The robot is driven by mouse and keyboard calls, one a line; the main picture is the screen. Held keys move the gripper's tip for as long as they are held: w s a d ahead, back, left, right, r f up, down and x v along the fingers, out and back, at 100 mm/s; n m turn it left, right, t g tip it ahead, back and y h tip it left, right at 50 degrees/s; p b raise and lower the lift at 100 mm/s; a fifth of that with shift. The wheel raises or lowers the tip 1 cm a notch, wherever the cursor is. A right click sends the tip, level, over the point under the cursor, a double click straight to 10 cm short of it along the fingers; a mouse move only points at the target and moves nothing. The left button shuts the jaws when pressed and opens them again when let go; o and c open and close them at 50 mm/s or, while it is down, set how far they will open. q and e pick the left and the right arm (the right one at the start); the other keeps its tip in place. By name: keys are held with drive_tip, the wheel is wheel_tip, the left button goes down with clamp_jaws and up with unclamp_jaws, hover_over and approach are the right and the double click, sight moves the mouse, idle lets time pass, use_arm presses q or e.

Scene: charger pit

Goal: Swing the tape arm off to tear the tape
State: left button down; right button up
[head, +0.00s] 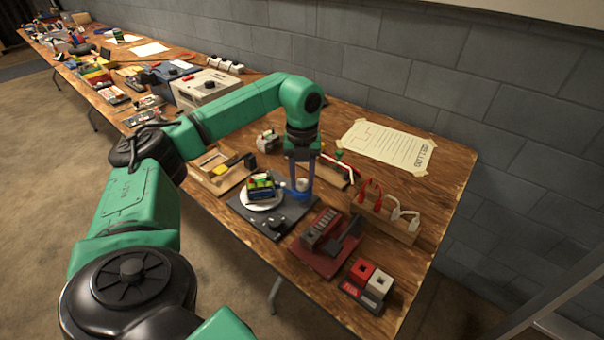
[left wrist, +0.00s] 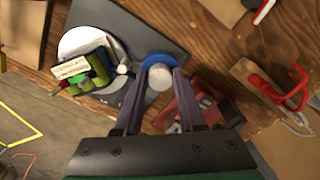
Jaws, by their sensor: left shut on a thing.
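The tape arm (head: 289,190) is a blue part with a white roll or knob at its end, on a dark base plate (head: 290,217). My left gripper (head: 301,186) points down and is shut on the tape arm's white end. In the left wrist view, the blue part (left wrist: 160,60) shows around the white piece (left wrist: 160,77) between my fingers, to the right of the pack (left wrist: 90,70). Any tape strand is too small to make out clearly. My right gripper is not in view.
A red fixture (head: 326,243) stands in front of the base plate, and a wooden rack (head: 385,217) with red and white cables stands to the right. A wooden tray (head: 217,172) is at left. A paper sheet (head: 387,146) lies at the back.

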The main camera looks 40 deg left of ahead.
sight(303, 181)
use_arm(q)
drive_tip(key=m+p, duration=0.2)
drive_tip(key=m, duration=0.3)
drive_tip(key=shift+r+p, duration=0.15)
drive_tip(key=shift+p, duration=0.2)
drive_tip(key=shift+d+m+p, duration=0.1)
drive_tip(key=shift+m+p, duration=0.6)
drive_tip(key=shift+m, duration=1.8)
drive_tip(key=shift+w, duration=0.1)
drive_tip(key=c, duration=0.5)
unclamp_jaws()
wheel_tip(303, 181, up, 14)
drive_tip(key=shift+r+p, duration=0.2)
drive_tip(key=shift+p, duration=0.25)
